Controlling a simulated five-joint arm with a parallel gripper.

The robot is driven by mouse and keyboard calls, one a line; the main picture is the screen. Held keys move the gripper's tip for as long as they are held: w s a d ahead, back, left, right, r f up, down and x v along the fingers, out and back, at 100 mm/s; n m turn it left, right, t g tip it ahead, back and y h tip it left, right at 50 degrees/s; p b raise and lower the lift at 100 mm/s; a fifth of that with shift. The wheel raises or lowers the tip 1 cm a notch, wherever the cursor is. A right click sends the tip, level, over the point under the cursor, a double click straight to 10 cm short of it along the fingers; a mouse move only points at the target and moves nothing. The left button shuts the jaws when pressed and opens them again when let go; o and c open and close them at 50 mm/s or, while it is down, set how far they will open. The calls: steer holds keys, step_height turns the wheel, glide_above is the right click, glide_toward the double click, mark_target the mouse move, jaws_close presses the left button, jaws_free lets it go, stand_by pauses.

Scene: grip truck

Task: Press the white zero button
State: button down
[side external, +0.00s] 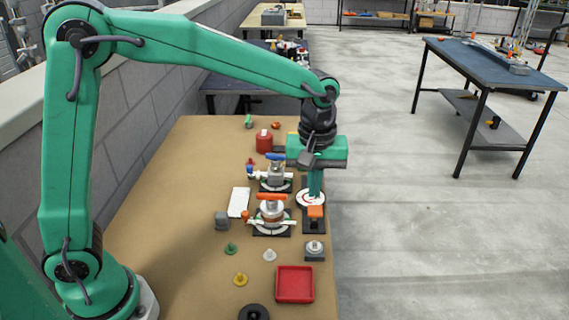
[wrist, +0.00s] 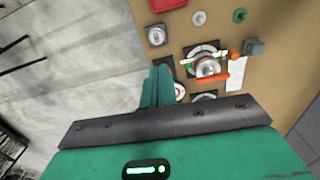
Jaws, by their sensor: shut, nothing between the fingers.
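A small grey box with a pale round button (side external: 314,246) on top stands near the right edge of the brown table. It looks like the white button, but no zero mark is readable. The button also shows in the wrist view (wrist: 156,35). Whether the fingertips touch the dial cannot be told.
A fixture with an orange handle (side external: 271,197) stands to the left. A red tray (side external: 295,284) lies in front of the button box. Several small knobs stand nearby. The table's right edge is close.

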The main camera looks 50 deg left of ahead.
mark_target(314, 245)
steer(key=shift+w+d+f, duration=0.3)
steer(key=shift+d+f, duration=0.1)
steer(key=shift+f, duration=0.05)
step_height(314, 245, down, 14)
stand_by(1.0)
